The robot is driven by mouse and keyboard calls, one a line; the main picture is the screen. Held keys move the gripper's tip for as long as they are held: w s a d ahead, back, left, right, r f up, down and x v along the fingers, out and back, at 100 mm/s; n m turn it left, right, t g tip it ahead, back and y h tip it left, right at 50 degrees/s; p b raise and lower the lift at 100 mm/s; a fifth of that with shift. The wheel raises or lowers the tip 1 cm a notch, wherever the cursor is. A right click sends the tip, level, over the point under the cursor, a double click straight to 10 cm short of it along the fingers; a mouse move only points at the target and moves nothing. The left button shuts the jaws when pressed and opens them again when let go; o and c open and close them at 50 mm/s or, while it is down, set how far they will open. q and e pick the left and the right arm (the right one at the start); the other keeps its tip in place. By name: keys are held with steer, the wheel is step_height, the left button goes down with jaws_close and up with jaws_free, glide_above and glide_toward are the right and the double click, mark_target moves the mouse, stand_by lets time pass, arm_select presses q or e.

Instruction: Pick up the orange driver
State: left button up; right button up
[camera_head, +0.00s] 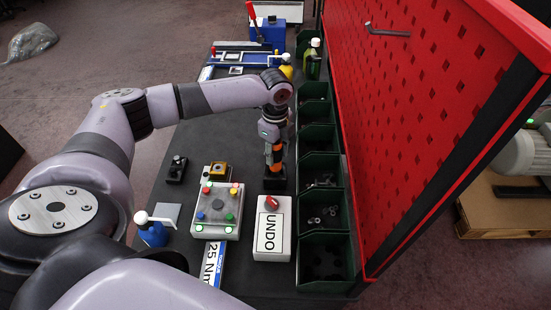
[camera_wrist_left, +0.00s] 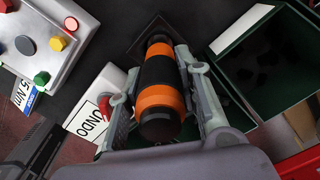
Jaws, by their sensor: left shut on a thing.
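The orange driver (camera_wrist_left: 160,95) is orange and black. In the left wrist view it stands between the two fingers of my left gripper (camera_wrist_left: 172,100), which is shut on it. In the head view my left gripper (camera_head: 270,135) points down over the table, and the driver (camera_head: 275,155) shows below it, upright over a black square holder (camera_head: 274,183). Whether the driver's lower end is still in the holder cannot be told. My right gripper is not in view.
A row of dark green bins (camera_head: 318,210) runs close along the right, below a red pegboard (camera_head: 410,110). A white UNDO box (camera_head: 272,235), a button panel (camera_head: 217,212) and a blue bottle (camera_head: 152,232) stand nearer on the grey table. A blue frame (camera_head: 235,65) lies farther back.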

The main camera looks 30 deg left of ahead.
arm_select(q)
jaws_close()
steer(key=shift+r, duration=0.1)
